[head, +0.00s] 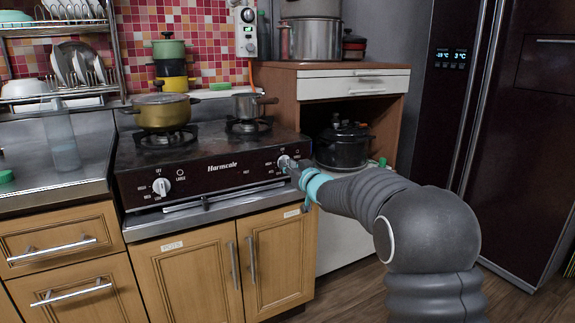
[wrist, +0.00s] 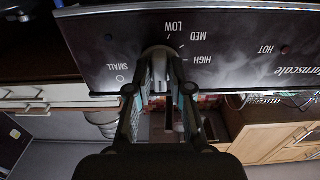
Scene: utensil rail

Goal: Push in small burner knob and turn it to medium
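The small burner knob (head: 284,161) is on the right end of the stove's dark front panel. In the wrist view the knob (wrist: 160,62) has a raised grey grip, with the marks LOW, MED and HIGH to its upper right and SMALL to its left. The grip stands near the LOW side of the marks, but the fingers partly hide where it points. My gripper (wrist: 160,72) is at the knob, one finger on each side, and looks closed around the grip. In the head view my gripper (head: 295,170) hides part of the knob.
The large burner knob (head: 162,186) is at the panel's left end. A yellow pot (head: 163,112) and a small grey pan (head: 249,105) stand on the burners. A metal rail (head: 225,199) runs below the panel. Open floor lies right, before the dark fridge (head: 500,130).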

